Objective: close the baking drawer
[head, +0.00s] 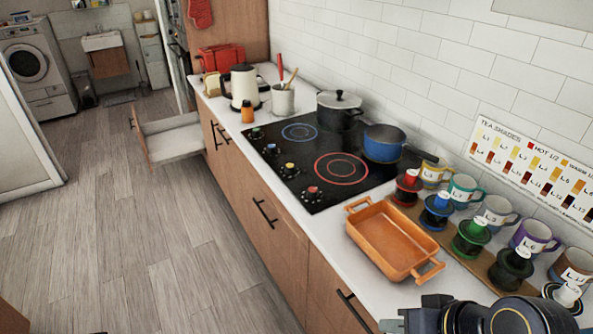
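One drawer (172,143) stands pulled out from the wooden cabinet row, at its far end in the head view. It has a wooden front with a dark handle and a pale inside that looks empty. I cannot read a label that names it as the baking drawer. My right gripper (397,322) is at the bottom right edge, far from the drawer and near the counter's near end. Only part of it shows, and its fingers are too cut off to tell whether they are open. My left gripper is not in view.
The counter holds an orange baking dish (392,240), a cooktop (318,160), a blue pan (384,143), a black pot (339,110), a white kettle (243,88) and several mugs. The wooden floor (130,245) along the cabinets is clear. A washing machine (37,65) stands at the far left.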

